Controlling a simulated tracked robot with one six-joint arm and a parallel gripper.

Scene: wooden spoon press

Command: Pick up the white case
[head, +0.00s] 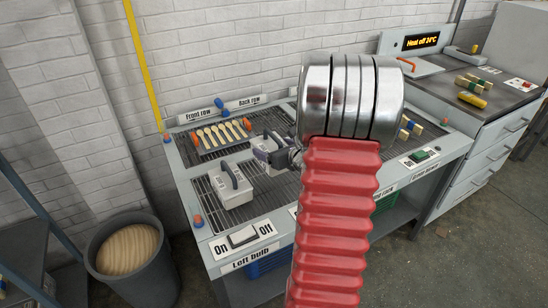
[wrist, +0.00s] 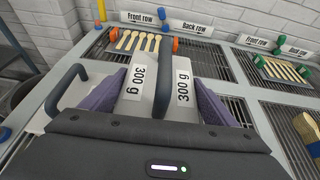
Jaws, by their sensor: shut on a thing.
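Two pale grey-white weight blocks with dark handles are near my gripper. One block (head: 234,192) stands on the left grill of the press table in the head view; its dark blue handle also shows at the left of the wrist view (wrist: 66,88). My gripper (wrist: 158,100) has purple finger pads shut on the other white case (wrist: 158,85), which carries two labels reading 300 g. In the head view my gripper (head: 268,150) is partly hidden by my arm, and the held case is mostly hidden. I cannot tell whether it is clear of the grill.
Wooden spoons (head: 220,131) lie in a row between orange ends behind the case. More spoons (wrist: 285,70) with green ends lie on the right grill. A bin (head: 128,250) stands at left. A counter (head: 470,100) stands at right.

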